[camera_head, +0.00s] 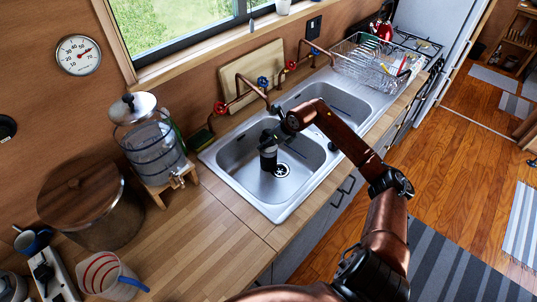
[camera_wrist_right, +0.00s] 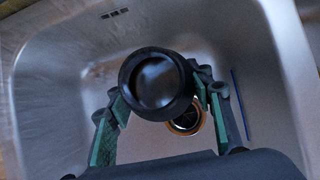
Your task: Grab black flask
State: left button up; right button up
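The black flask (camera_head: 268,158) stands in the left basin of the sink, beside the drain. In the right wrist view its round dark top (camera_wrist_right: 155,85) faces the camera. My right gripper (camera_head: 279,137) reaches down over the basin at the flask's upper part. In the right wrist view, the right gripper's two green-padded fingers (camera_wrist_right: 160,105) lie on either side of the flask. They look spread apart. The flask's top hides the fingertips, so contact is not clear. My left gripper is not in view.
The double sink (camera_head: 235,187) has raised rims and a dividing wall. Copper pipes and taps (camera_head: 262,84) run behind it. A glass dispenser (camera_head: 152,140) stands left of the sink, and a dish rack (camera_head: 372,62) at the far right. Counter (camera_head: 205,235) in front of the dispenser is clear.

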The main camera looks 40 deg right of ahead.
grip_shut()
dwell(0.3)
jog(key=shift+r, duration=0.15)
dwell(0.3)
